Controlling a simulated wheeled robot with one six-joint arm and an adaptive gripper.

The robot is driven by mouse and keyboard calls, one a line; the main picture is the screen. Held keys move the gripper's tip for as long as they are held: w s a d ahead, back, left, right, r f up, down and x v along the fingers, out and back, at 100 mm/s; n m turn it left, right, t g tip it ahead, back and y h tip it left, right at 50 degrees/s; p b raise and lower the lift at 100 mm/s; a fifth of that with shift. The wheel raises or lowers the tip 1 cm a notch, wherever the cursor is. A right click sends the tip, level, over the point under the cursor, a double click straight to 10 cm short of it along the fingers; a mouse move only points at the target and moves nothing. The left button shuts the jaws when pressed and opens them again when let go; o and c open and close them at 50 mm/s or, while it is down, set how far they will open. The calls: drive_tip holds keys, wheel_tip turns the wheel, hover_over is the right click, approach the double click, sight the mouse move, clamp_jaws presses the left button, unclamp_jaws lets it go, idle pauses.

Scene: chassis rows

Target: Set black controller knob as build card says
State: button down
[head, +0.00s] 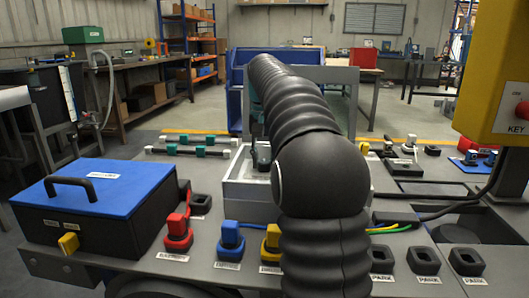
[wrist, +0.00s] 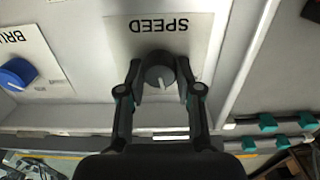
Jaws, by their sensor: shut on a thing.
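In the wrist view a round black knob (wrist: 159,66) sits on a light grey panel (wrist: 85,92), by a label reading SPEED (wrist: 160,24), upside down in this view. A small pale mark shows on the knob's near side. My gripper (wrist: 160,82) has one finger on each side of the knob and is shut on it. In the head view my arm hides the knob and most of the light grey controller box (head: 238,190). I cannot make out a build card's text.
A blue knob (wrist: 17,74) with a partly cut-off label sits left in the wrist view. In the head view a blue-lidded black box (head: 92,195), a red plug (head: 177,228) and a blue plug (head: 230,237) stand left of my arm. A yellow KEY box (head: 497,75) hangs right.

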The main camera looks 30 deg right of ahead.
sight(265, 161)
drive_tip(key=n+p, duration=0.3)
drive_tip(key=shift+r+n, duration=0.25)
drive_tip(key=shift+n, duration=0.05)
drive_tip(key=shift+f+n+p, duration=0.2)
drive_tip(key=shift+n+p, duration=1.6)
drive_tip(key=shift+n, duration=0.2)
drive_tip(key=shift+f, duration=0.1)
drive_tip(key=c, duration=0.8)
unclamp_jaws()
drive_tip(key=shift+o, duration=0.2)
wheel_tip(265, 161, up, 12)
